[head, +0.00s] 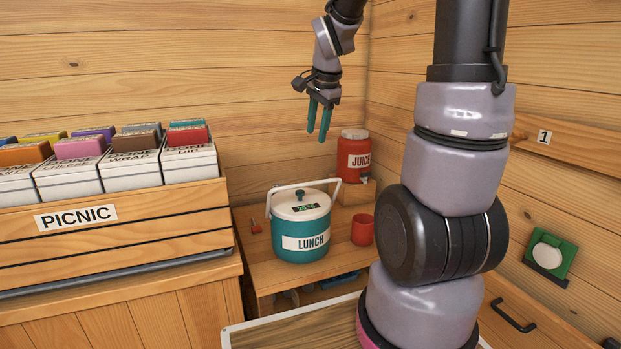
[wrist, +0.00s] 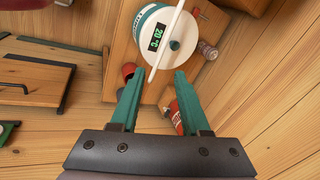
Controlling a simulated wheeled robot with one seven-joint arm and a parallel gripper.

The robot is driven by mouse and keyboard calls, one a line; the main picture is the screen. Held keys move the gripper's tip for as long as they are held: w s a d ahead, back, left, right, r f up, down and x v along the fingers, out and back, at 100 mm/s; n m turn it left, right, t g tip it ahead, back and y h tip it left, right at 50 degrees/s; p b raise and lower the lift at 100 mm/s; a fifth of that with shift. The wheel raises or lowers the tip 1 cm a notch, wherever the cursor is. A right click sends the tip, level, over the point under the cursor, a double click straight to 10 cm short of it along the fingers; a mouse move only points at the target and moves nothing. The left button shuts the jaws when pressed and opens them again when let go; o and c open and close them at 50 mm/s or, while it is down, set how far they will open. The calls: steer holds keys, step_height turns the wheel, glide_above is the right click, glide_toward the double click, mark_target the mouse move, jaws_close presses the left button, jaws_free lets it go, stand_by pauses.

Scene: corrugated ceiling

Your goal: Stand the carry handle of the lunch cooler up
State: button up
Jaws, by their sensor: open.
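The lunch cooler (head: 300,254) is a teal tub with a white lid, a small green-lit display and a LUNCH label, upright on a low wooden table. Its white carry handle (head: 305,186) runs from the left side across behind the lid knob in the head view, low and leaning to the back. In the wrist view the handle (wrist: 167,42) crosses over the lid (wrist: 187,32); its exact angle is hard to tell. My gripper (head: 318,136) is open and empty, pointing down, well above the cooler. Its teal fingers (wrist: 160,76) frame the handle's near end in the wrist view, without touching it.
A red juice jug (head: 353,148) stands behind on a wooden block, and a red cup (head: 362,229) sits right of the cooler. A small red object (head: 255,226) lies left. The PICNIC crate (head: 125,240) borders the left; the wooden walls are close behind and right.

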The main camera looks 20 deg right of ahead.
steer(key=w+f+m, duration=0.1)
steer(key=w+f, duration=0.3)
steer(key=f, duration=0.4)
steer(key=w+d+f+m, duration=0.1)
steer(key=w+f, duration=0.3)
steer(key=f, duration=0.4)
steer(key=shift+f+m+g, duration=0.35)
steer(key=shift+m+g, duration=0.05)
steer(key=shift+m, duration=0.2)
jaws_close()
stand_by(0.5)
